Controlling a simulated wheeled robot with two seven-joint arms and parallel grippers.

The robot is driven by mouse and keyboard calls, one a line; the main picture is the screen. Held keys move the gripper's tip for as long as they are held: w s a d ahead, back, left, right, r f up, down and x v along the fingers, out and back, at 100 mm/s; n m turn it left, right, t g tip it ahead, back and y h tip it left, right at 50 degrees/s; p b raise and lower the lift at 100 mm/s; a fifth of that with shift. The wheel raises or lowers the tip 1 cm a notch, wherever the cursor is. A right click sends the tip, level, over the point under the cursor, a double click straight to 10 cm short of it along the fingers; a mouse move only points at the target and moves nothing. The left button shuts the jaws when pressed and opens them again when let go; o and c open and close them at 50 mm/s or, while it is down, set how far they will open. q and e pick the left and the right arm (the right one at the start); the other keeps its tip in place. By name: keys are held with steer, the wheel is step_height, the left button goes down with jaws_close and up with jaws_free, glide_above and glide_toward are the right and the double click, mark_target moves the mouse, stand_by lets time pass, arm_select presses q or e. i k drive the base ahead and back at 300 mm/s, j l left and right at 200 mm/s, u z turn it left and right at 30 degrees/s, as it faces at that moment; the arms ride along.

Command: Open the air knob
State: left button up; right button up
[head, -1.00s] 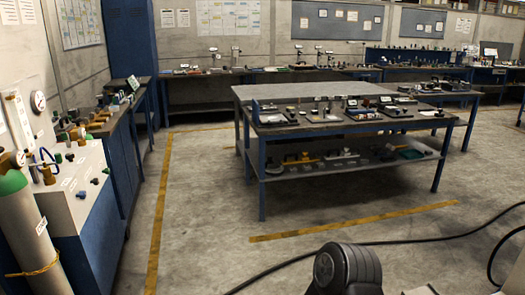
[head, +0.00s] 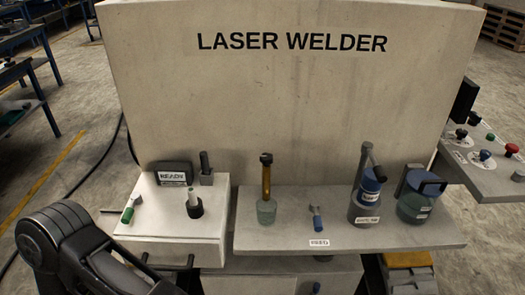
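No knob with a readable air label shows. A small blue-topped knob (head: 317,219) stands on the grey shelf in the middle, with a small label below it too blurred to read. A small green-tipped knob (head: 129,212) is on the white box at the left. A black-based knob with a pale stem (head: 194,205) stands beside it. My arm link shows at the lower left, apart from these knobs. Neither gripper is in view.
A large panel marked LASER WELDER (head: 290,90) stands behind the shelf (head: 285,240). A brass-stemmed valve (head: 266,190), a blue-grey canister (head: 366,200) and a teal jar (head: 415,205) stand on it. A side panel (head: 490,170) at the right carries several coloured knobs.

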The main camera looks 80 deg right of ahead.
mark_target(267, 159)
steer(key=z, duration=3.7)
